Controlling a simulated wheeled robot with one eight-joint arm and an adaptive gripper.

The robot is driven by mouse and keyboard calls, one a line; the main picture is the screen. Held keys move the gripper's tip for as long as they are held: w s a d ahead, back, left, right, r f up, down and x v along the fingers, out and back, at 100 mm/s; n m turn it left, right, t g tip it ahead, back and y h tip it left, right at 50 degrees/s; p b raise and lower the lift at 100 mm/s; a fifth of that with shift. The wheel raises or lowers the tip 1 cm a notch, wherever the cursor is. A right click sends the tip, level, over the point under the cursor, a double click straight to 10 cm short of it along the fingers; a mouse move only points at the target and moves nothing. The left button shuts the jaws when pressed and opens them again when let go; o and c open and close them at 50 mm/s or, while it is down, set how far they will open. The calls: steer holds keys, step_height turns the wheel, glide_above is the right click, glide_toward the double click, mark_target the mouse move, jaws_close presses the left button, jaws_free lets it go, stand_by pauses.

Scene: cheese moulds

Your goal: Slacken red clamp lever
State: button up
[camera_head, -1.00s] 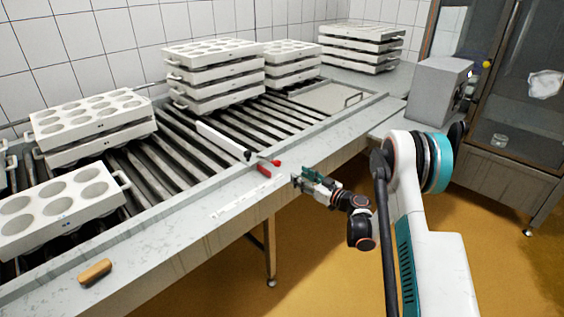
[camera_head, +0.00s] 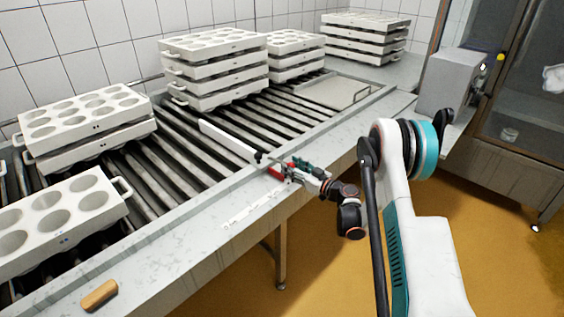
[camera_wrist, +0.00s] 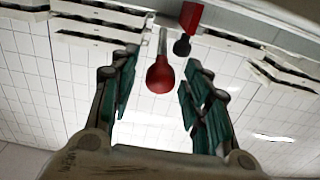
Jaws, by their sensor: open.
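The red clamp lever (camera_head: 274,171) is at the front rim of the roller table, by the near end of a long white bar (camera_head: 228,140). In the wrist view the lever shows as a round red knob (camera_wrist: 160,76) on a thin metal rod. A red part (camera_wrist: 191,16) with a black end is beside it. My gripper (camera_head: 296,168) is at the lever, partly covering it in the head view. In the wrist view my gripper (camera_wrist: 158,82) is open, with the knob between its green fingers and a visible gap on either side.
Stacks of white moulds (camera_head: 212,68) stand on the rollers behind and to the left. A white ruler-like strip (camera_head: 249,209) and a wooden-coloured block (camera_head: 99,295) lie on the front rim. A grey box (camera_head: 448,82) is at right.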

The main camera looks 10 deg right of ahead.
steer(key=shift+w+a, duration=0.25)
steer(key=shift+w, duration=0.1)
jaws_close()
steer(key=shift+r, duration=0.1)
steer(key=shift+w+a+r+g+h+p, duration=0.1)
steer(key=shift+r+g+h+p, duration=0.2)
steer(key=shift+r+p, duration=0.35)
steer(key=shift+w+a+r+g+h+p, duration=0.1)
steer(key=shift+r+g+h+p, duration=0.1)
steer(key=shift+r+g+p, duration=0.3)
steer(key=w+r+g+h+p, duration=0.1)
steer(key=p, duration=0.1)
steer(key=w+a+r+g+h+p, duration=0.1)
steer(key=r+g+p, duration=0.1)
steer(key=w+a+r+g+h+p, duration=0.1)
steer(key=r+g+p, duration=0.1)
steer(key=shift+h, duration=0.4)
steer(key=shift+w+a+r+g+h+p, duration=0.6)
steer(key=shift+w+a+g+h+p, duration=0.1)
steer(key=shift+w+g+p, duration=0.25)
steer(key=shift+w+a+r, duration=0.2)
steer(key=shift+w+a, duration=0.15)
steer(key=shift+w, duration=0.1)
steer(key=shift+a+r, duration=0.1)
